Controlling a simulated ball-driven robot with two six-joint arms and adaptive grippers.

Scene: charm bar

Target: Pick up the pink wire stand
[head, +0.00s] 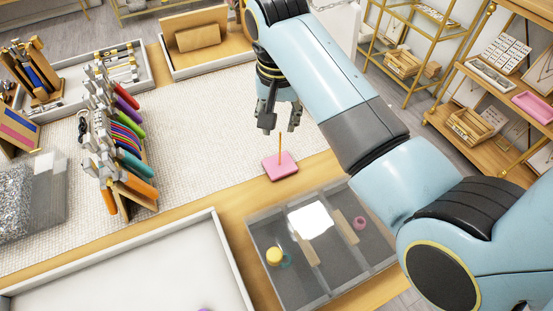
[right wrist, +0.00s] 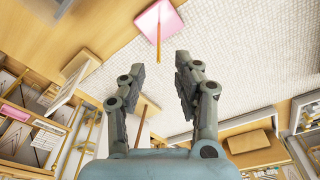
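The pink wire stand (head: 281,168) has a flat pink base with a thin orange-gold rod standing up from it. It rests on the wooden table by the edge of the woven mat. In the right wrist view, its pink base (right wrist: 172,17) is at the top, with the rod pointing down the picture. My right gripper (head: 281,122) hangs just above the stand, its fingers apart on either side of the rod's line. In the right wrist view, the gripper (right wrist: 159,66) is open and empty, and the rod's tip is near the gap between the fingers. My left gripper is out of view.
A grey divided tray (head: 258,232) with small items stands in front of the stand. A white tray (head: 225,245) is at the lower left. A rack of colourful tools (head: 128,150) stands on the woven mat (head: 215,130). Shelves line the right side.

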